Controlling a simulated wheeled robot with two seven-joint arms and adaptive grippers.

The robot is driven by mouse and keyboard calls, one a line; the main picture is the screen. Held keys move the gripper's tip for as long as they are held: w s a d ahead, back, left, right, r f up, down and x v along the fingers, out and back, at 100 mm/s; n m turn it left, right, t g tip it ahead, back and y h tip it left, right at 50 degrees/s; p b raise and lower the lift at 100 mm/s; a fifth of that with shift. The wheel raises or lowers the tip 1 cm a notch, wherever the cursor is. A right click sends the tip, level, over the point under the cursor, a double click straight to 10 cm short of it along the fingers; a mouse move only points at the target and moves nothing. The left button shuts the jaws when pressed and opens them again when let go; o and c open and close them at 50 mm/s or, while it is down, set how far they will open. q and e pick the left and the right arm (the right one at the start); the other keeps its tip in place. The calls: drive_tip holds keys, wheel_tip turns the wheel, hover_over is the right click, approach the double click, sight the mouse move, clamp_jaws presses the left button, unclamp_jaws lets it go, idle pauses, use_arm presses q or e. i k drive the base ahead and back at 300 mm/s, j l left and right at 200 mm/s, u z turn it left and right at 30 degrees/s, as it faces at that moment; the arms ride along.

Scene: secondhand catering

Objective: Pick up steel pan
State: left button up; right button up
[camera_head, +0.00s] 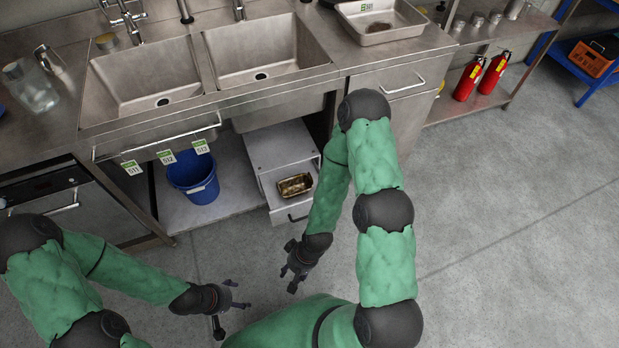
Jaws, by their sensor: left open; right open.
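A rectangular steel pan (381,27) sits on the steel counter to the right of the double sink, with a dark patch on its bottom. A smaller brassy pan (295,185) lies in the open drawer of a white cabinet under the sink. My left gripper (238,296) is open and empty, low in front of the cabinet. My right gripper (287,279) is open and empty, in front of the open drawer and apart from both pans. My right arm stands between the drawer and the clear floor at right.
The white cabinet (279,146) has its drawer pulled out. A blue bucket (193,178) stands on the shelf left of it. The sink's front rail (160,142) carries green tags. Red extinguishers (468,79) stand on the right shelf. Floor at right (500,220) is clear.

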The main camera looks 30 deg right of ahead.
sight(295, 186)
drive_tip(key=z, duration=0.85)
